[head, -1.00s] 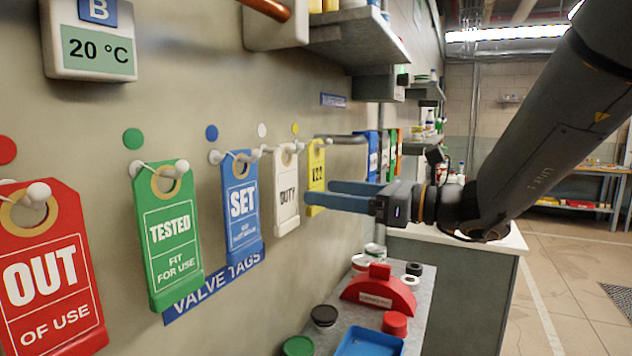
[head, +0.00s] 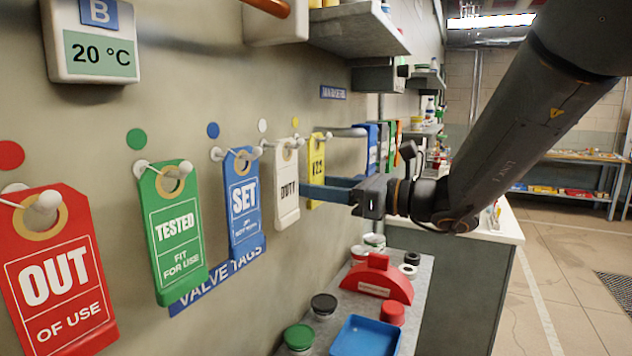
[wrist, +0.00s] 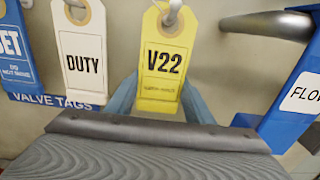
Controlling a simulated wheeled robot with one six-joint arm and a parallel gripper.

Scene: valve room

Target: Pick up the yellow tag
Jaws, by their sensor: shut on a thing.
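The yellow tag (head: 316,168) hangs from a wall peg at the right end of the row of tags. In the wrist view the yellow tag (wrist: 166,62) reads "V22" and its top hole is still around the peg. My gripper (head: 330,190) is shut on the lower part of the yellow tag, with its blue fingers reaching in from the right. In the wrist view the fingers (wrist: 158,100) show at both sides of the tag's lower half.
White DUTY (head: 287,187), blue SET (head: 241,203), green TESTED (head: 173,232) and red OUT (head: 52,280) tags hang to the left. A grey bar (head: 340,132) juts from the wall just right of the yellow tag. A bench with a blue tray (head: 367,337) stands below.

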